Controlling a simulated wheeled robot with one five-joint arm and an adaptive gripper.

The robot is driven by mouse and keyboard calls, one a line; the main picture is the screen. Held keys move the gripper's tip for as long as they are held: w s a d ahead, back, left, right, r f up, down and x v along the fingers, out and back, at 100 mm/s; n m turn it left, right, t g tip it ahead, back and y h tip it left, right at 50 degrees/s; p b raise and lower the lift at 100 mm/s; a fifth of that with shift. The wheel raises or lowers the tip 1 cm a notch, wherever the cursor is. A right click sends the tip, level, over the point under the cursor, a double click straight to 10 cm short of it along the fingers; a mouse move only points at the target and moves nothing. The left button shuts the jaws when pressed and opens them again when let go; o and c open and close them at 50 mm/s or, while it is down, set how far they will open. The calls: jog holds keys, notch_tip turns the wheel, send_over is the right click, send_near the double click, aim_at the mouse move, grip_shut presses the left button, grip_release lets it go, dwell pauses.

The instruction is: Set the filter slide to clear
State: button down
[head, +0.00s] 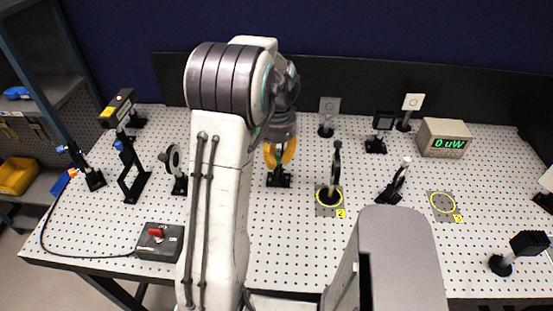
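My gripper (280,155) is in the middle of the bench, with its orange fingers pointing down over a small post mount with a black base (279,182). The upper part of this mount is hidden behind the fingers. I cannot make out whether it carries the filter slide or where a slide stands. The two fingers show apart at the sides of the mount's top. I cannot tell whether they touch it. My arm covers part of the bench to the left of the gripper.
A power meter (445,138) reads 0 uW at the back right. A dark round mount (336,172) stands close right of the gripper, in a yellow ring. A control box with a red switch (160,241) sits front left. An empty yellow ring (443,203) lies at right.

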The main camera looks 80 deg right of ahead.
jog(key=shift+d+r, duration=0.1)
jog(key=c, duration=1.3)
grip_release()
jog(key=shift+d, duration=0.15)
jog(key=shift+c, duration=0.2)
jog(key=shift+o, duration=1.1)
notch_tip(320, 180, up, 12)
